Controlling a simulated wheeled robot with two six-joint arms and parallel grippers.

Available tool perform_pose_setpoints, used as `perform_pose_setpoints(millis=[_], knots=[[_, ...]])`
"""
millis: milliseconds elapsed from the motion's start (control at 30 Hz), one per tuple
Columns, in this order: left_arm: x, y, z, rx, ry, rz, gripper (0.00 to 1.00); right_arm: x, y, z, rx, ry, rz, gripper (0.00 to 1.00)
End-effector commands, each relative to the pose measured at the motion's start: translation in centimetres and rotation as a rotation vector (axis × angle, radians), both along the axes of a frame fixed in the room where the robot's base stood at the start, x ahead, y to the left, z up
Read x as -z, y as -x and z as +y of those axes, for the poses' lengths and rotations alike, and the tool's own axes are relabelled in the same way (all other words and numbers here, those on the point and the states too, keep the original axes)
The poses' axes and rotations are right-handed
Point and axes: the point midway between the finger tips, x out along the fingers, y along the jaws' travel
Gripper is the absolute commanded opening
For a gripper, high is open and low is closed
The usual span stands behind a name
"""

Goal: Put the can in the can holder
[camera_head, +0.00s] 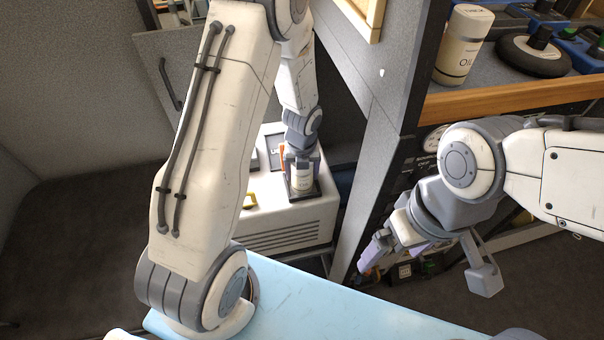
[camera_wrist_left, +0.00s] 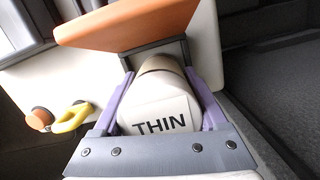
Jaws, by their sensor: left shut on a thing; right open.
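A pale can (camera_head: 302,180) marked "THIN" stands at the white cabinet's top, and it also shows in the left wrist view (camera_wrist_left: 158,108). My left gripper (camera_head: 303,160) is shut on it, with one purple finger on each side in the left wrist view (camera_wrist_left: 163,90). A dark frame, which looks like the can holder (camera_head: 317,190), is right at the can; its dark edge shows behind the can in the left wrist view (camera_wrist_left: 150,50). I cannot tell whether the can rests fully inside it. My right gripper (camera_head: 430,264) is open and empty on the right.
The white cabinet (camera_head: 290,222) has a yellow handle-like piece (camera_wrist_left: 72,118) and an orange knob (camera_wrist_left: 40,118). An orange panel (camera_wrist_left: 130,22) lies close beyond the can. A grey upright panel (camera_head: 372,150) stands right of the cabinet. A shelf (camera_head: 510,97) holds an oil bottle (camera_head: 462,48).

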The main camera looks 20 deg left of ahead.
Motion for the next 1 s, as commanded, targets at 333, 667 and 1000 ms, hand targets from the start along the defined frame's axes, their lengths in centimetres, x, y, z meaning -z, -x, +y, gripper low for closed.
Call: perform_pose_setpoints(millis=[333, 667, 1000], knots=[[0.3, 0.0, 0.0, -0.001, 0.0, -0.001, 0.79, 0.0, 0.0, 0.0, 0.0, 0.0, 0.0, 1.0], [0.0, -0.1, 0.0, -0.001, -0.001, -0.002, 1.0, -0.1, 0.0, 0.0, 0.0, 0.0, 0.0, 1.0], [-6.1, 0.5, -0.2, -0.001, -0.001, -0.006, 1.0, -2.2, 0.0, 0.0, 0.0, 0.0, 0.0, 1.0]])
